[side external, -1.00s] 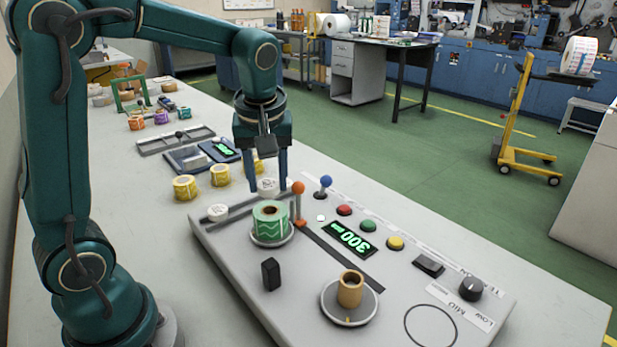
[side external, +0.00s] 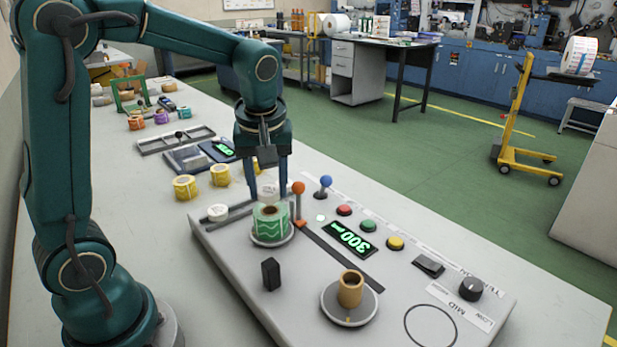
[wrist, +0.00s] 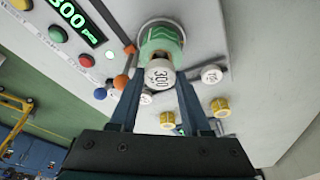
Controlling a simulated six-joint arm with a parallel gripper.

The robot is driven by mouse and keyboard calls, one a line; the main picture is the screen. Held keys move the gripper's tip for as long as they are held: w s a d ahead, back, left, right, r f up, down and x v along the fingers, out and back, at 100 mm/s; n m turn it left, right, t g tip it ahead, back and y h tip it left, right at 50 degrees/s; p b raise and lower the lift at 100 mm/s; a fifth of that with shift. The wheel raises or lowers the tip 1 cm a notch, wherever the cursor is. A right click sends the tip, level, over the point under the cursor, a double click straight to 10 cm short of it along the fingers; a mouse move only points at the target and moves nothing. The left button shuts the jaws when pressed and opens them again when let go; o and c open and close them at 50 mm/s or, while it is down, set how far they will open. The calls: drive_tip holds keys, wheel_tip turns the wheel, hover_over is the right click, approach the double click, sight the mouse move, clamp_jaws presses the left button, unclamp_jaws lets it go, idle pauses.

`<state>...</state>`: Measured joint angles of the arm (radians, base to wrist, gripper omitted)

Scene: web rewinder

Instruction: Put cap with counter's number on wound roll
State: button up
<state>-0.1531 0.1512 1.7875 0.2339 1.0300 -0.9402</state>
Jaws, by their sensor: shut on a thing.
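My gripper (side external: 268,192) is shut on a white cap marked 300, which shows between the fingertips in the wrist view (wrist: 158,76). The counter (side external: 351,239) shows green digits reading 300. The wound roll (side external: 270,224), green with a pale wavy line and a brown core, stands upright on a round plate on the grey machine. In the side view the held cap is just behind and above the roll; whether they touch is unclear. A second white cap (side external: 217,212) lies left of the roll. Another white cap (wrist: 146,98) is partly hidden behind a finger in the wrist view.
An orange-knobbed lever (side external: 299,189) stands close right of my gripper, with a blue-knobbed lever (side external: 325,183) beyond. A brown core (side external: 350,289) stands on the front plate. Yellow rolls (side external: 185,188) lie on the table behind. A black block (side external: 270,273) stands at front left.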

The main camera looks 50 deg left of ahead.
drive_tip(key=shift+f, duration=1.25)
idle(1.2)
drive_tip(key=o, duration=1.2)
drive_tip(key=shift+o, duration=0.3)
drive_tip(key=shift+o, duration=1.1)
drive_tip(key=shift+r, duration=0.15)
drive_tip(key=shift+r, duration=3.7)
